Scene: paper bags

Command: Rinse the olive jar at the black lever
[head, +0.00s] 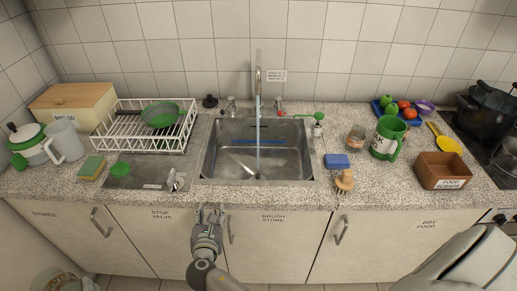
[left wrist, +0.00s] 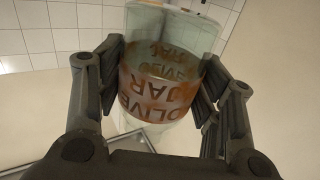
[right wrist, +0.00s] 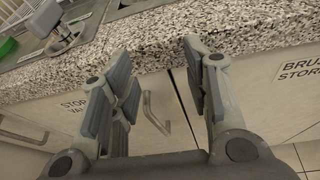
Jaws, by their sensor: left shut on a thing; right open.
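The olive jar (left wrist: 160,75) is clear glass with an orange-brown band lettered OLIVE JAR. My left gripper (left wrist: 158,92) is shut around it in the left wrist view; neither shows in the head view. The lettering looks upside down there. My right gripper (head: 209,212) is open and empty at the front of the counter, below its edge; it also shows in the right wrist view (right wrist: 160,65). A black-topped piece (head: 210,101), perhaps the black lever, stands behind the sink, left of the tap (head: 258,80). A thin stream seems to fall from the tap into the sink (head: 220,160).
A red-handled tap piece (head: 278,108) and a green-knobbed lever (head: 318,118) stand right of the spout. A white dish rack (head: 120,140) is left. A glass jar (head: 356,137), green mug (head: 384,140), blue sponge (head: 336,161) and brush (head: 344,181) stand right.

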